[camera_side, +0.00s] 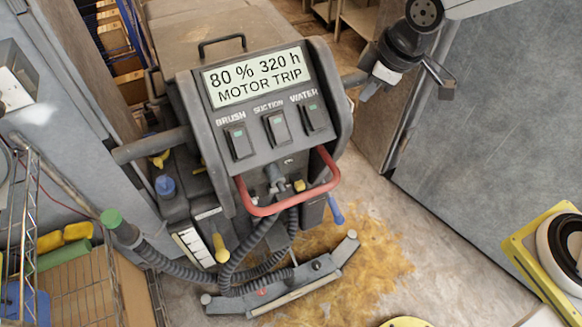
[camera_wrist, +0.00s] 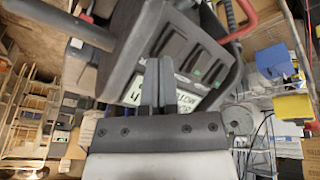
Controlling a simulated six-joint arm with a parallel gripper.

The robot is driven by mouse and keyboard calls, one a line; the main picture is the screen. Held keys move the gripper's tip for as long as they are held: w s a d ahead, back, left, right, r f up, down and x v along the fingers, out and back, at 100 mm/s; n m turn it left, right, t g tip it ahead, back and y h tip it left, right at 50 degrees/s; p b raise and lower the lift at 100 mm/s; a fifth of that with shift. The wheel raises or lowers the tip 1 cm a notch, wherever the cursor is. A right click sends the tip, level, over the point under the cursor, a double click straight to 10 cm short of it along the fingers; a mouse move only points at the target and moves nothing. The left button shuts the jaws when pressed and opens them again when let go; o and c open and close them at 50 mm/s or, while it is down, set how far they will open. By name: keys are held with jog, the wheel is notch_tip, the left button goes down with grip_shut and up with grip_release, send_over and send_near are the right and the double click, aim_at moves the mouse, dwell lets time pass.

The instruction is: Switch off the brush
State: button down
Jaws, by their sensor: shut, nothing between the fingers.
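The floor-cleaning machine's panel (camera_side: 262,158) faces the side camera. Its display (camera_side: 255,77) reads "80 % 320 h MOTOR TRIP". Below it are three dark rocker switches with small green marks: the brush switch (camera_side: 239,142) at left, the suction switch (camera_side: 277,128) in the middle and the water switch (camera_side: 315,116) at right. I cannot tell which way each rocker is tipped.
A red handle loop (camera_side: 289,207) sticks out below the switches. Dark grips, including the left one (camera_side: 150,145), flank the panel. Hoses (camera_side: 240,270) hang in front. A wire rack (camera_side: 75,280) stands at left; a yellow-framed wheel (camera_side: 560,245) is at right.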

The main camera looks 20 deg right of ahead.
jog(key=a+r+n+y, duration=0.1)
jog(key=a+r+n, duration=0.2)
jog(key=a, duration=0.6)
jog(key=a+r+n+y, duration=0.1)
jog(key=a+r+n, duration=0.2)
jog(key=a, duration=0.6)
jog(key=shift+s+a+n, duration=0.3)
jog(key=shift+s+n, duration=0.05)
jog(key=shift+n, duration=0.75)
send_near(237, 139)
notch_tip(237, 139, down, 3)
jog(key=s+a, duration=0.1)
jog(key=a, duration=0.1)
jog(key=shift+w+f, duration=0.75)
jog(key=shift+f, duration=0.2)
jog(key=shift+w+f, duration=0.5)
jog(key=shift+w, duration=0.15)
jog(key=shift+w+f, duration=0.1)
